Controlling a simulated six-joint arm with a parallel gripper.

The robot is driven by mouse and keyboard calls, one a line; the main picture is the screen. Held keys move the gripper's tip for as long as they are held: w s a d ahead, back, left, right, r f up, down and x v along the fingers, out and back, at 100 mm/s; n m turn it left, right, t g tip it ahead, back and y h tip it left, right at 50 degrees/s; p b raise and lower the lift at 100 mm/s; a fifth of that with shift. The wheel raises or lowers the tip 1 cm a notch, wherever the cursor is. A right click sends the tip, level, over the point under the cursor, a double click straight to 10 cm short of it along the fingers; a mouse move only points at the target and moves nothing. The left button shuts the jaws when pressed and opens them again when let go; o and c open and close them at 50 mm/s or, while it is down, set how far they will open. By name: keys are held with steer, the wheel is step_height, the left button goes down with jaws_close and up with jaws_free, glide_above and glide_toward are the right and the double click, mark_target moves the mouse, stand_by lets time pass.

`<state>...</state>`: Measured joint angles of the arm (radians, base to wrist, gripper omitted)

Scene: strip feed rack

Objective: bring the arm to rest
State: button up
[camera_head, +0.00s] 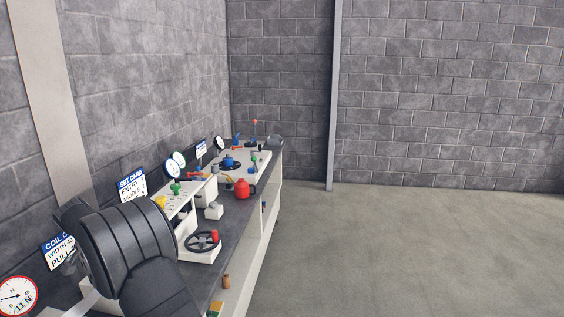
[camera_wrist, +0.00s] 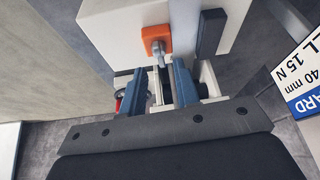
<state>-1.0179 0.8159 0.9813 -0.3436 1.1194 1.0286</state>
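My gripper (camera_wrist: 160,82) shows in the wrist view as two blue fingers with a clear gap between them, so it is open. Beyond the fingertips is a white box (camera_wrist: 112,22) with an orange block (camera_wrist: 156,39) on its face. A short grey metal pin sticks out from the block towards the gap. I cannot tell whether the fingers touch it. In the head view my dark arm fills the lower left over the bench, and my gripper is hidden there.
A long dark-topped bench (camera_head: 226,210) runs along the left wall. It carries a handwheel (camera_head: 203,240), a red pot-like part (camera_head: 242,189), dial gauges and several sign cards, including a blue-headed card (camera_head: 131,186). The floor (camera_head: 400,250) to the right is clear.

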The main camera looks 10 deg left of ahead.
steer(key=x, duration=0.3)
steer(key=shift+f, duration=0.1)
steer(key=shift+d+n+y, duration=0.15)
steer(key=shift+n+y, duration=0.25)
steer(key=shift+n, duration=0.4)
steer(key=n+y, duration=0.1)
steer(key=n, duration=0.1)
steer(key=shift+n+g, duration=0.3)
steer(key=shift+w+d+n+g+y, duration=0.1)
steer(key=shift+n+g+y, duration=0.2)
steer(key=shift+n, duration=0.85)
steer(key=shift+w+d+n+g+y, duration=0.1)
steer(key=shift+n+g+y, duration=0.2)
steer(key=shift+n, duration=0.85)
